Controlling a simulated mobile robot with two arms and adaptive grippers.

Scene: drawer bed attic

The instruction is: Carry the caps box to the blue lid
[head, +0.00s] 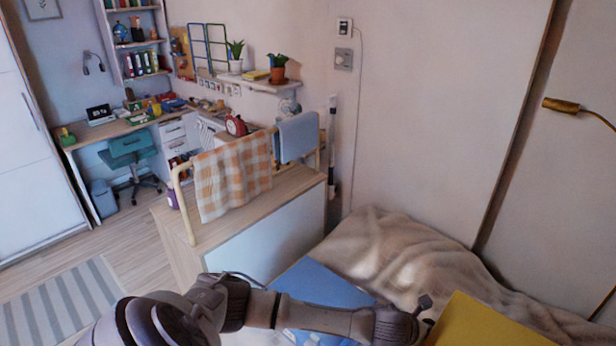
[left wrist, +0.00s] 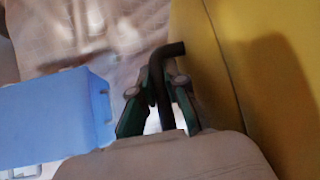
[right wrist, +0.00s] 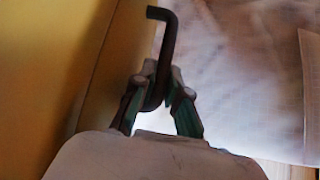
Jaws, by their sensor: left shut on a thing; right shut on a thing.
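The yellow box (head: 480,325), which I take for the caps box, is at the bottom right of the head view, partly cut off. Its yellow side fills the right of the left wrist view (left wrist: 265,70) and the left of the right wrist view (right wrist: 50,60). My left gripper (left wrist: 158,88) is shut on a dark bent handle beside one side. My right gripper (right wrist: 160,88) is shut on a similar handle at another side. The blue lid (head: 322,283) is a flat blue top left of the yellow box, partly behind my left arm. The box's contents are out of view.
A rumpled beige blanket (head: 385,250) lies on the bed behind the blue lid. A low cabinet (head: 265,240) with a towel rail, an orange checked towel (head: 235,175) and a blue towel (head: 297,138) stands to the left. A brass lamp (head: 562,105) is on the right wall.

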